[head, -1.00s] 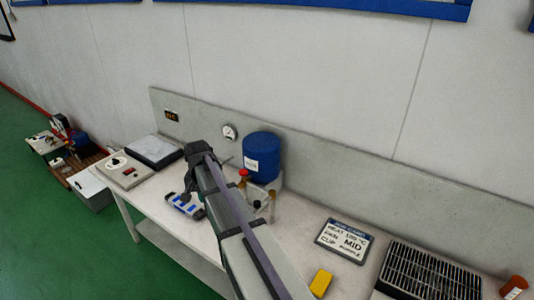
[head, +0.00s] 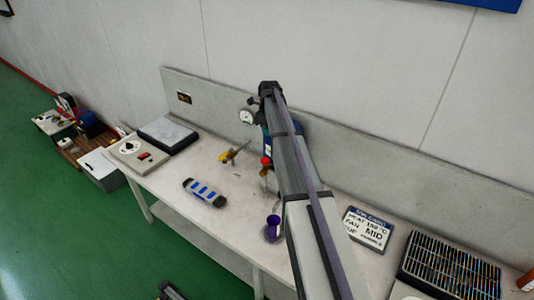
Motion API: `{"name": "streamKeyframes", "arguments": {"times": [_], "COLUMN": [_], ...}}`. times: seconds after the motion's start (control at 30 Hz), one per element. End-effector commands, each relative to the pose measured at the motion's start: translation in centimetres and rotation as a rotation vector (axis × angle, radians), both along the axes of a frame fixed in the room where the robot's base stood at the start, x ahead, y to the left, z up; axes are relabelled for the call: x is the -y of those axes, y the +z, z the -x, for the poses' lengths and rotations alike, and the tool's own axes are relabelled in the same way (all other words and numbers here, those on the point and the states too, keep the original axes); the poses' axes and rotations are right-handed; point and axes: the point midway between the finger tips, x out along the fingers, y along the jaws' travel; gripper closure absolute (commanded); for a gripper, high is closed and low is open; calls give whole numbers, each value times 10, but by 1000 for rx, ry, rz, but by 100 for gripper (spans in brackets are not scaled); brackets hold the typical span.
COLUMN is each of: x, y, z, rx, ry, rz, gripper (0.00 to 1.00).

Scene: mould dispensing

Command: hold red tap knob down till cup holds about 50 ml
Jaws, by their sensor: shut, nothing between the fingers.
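The red tap knob (head: 266,161) shows just left of my arm, on a brass-coloured tap at the front of the blue drum (head: 268,143). My arm hides most of the drum. A small purple cup (head: 273,221) stands on the bench, in front of the tap and left of my arm. I cannot see into the cup or tell its level. My arm reaches up across the picture, its dark far end above the drum. My gripper's fingers are hidden behind the arm, so their distance to the knob cannot be told.
A yellow-handled tool (head: 230,156) and a blue-panelled bar (head: 205,192) lie left of the tap. A sign (head: 367,229) and a black rack (head: 448,275) stand at right.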

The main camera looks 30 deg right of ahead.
Motion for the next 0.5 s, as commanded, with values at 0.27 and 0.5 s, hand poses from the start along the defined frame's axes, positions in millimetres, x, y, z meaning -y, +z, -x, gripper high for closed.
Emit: {"name": "streamKeyframes", "arguments": {"times": [0.27,0.5], "x": [-1,-2], "y": [-38,-92], "z": [-1,-4], "rx": [0,0], "ry": [1,2], "rz": [0,0], "gripper": [100,100]}}
